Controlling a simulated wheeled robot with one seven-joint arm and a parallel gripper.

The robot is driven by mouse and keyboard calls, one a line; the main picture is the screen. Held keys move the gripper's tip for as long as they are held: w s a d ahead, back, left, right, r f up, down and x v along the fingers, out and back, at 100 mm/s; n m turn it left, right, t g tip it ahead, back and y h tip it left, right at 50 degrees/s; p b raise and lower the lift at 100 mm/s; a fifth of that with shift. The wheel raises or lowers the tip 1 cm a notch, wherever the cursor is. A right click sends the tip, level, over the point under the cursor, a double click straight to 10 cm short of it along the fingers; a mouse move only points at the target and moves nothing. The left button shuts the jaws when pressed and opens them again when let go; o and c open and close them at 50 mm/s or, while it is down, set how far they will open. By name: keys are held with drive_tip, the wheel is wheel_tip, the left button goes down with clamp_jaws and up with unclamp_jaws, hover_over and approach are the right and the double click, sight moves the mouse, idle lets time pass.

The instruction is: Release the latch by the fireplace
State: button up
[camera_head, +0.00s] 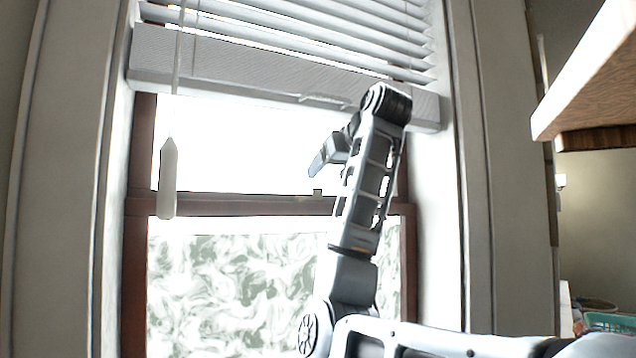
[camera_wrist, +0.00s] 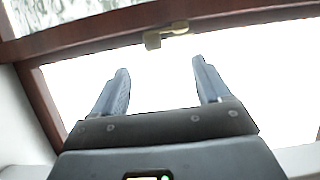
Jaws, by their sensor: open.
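The latch (camera_head: 317,192) is a small pale piece on the brown middle rail of the window, seen in the head view. In the wrist view the latch (camera_wrist: 166,35) is a brass-coloured piece on the dark rail, beyond my fingertips and roughly between them. My gripper (camera_wrist: 160,76) is open and empty, its two grey fingers apart and pointing toward the rail. In the head view my gripper (camera_head: 316,168) is in front of the upper pane, just above the latch and apart from it. My arm hides part of the window's right side.
White blinds (camera_head: 290,50) hang over the window top, close to my wrist. A blind cord with a white pull (camera_head: 168,178) hangs at the left. A wooden shelf (camera_head: 590,75) juts in at the upper right. The lower pane (camera_head: 230,270) is patterned.

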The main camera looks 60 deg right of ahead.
sight(308, 194)
drive_tip(key=shift+p+x, duration=0.7)
drive_tip(key=shift+x, duration=3)
drive_tip(key=shift+d+r, duration=0.1)
drive_tip(key=shift+r, duration=0.05)
drive_tip(key=shift+c, duration=0.2)
drive_tip(key=c, duration=1)
